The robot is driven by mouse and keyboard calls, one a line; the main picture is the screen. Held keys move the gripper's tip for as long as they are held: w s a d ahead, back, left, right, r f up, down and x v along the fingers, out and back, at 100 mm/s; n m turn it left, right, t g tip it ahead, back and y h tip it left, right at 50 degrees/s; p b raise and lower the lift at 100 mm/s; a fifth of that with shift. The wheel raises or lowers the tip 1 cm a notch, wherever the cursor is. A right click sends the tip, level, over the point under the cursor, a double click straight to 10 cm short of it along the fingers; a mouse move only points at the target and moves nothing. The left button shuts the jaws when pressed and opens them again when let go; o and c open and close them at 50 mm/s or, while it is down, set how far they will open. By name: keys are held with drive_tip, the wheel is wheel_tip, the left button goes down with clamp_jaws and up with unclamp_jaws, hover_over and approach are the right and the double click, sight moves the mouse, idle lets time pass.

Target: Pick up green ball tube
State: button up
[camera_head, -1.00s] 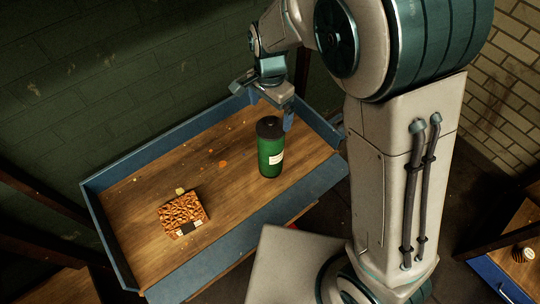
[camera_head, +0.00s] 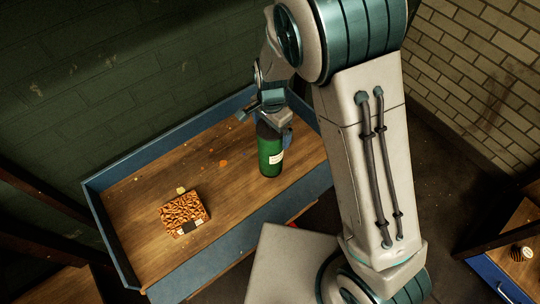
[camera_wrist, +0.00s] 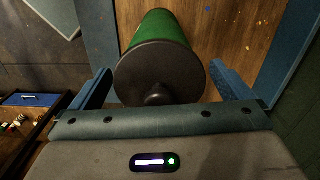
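The green ball tube (camera_head: 270,156) stands upright on the wooden tray table, with a dark lid and a pale label. In the wrist view its dark round lid (camera_wrist: 160,73) faces me, with the green side (camera_wrist: 160,28) beyond it. My gripper (camera_head: 268,122) is at the tube's top, hiding much of the lid in the head view. In the wrist view my gripper (camera_wrist: 163,88) is open, with one blue finger on each side of the lid. A gap shows between the lid and the fingers, narrower on the left.
The blue-rimmed wooden table (camera_head: 150,215) holds a box with a nut-like pattern (camera_head: 184,213) at the left, plus small orange and yellow scraps. The table's middle is clear. A blue-edged shelf with a small striped item (camera_head: 521,253) stands at the right.

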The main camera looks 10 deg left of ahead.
drive_tip(key=c, duration=1.9)
drive_tip(key=shift+r, duration=0.15)
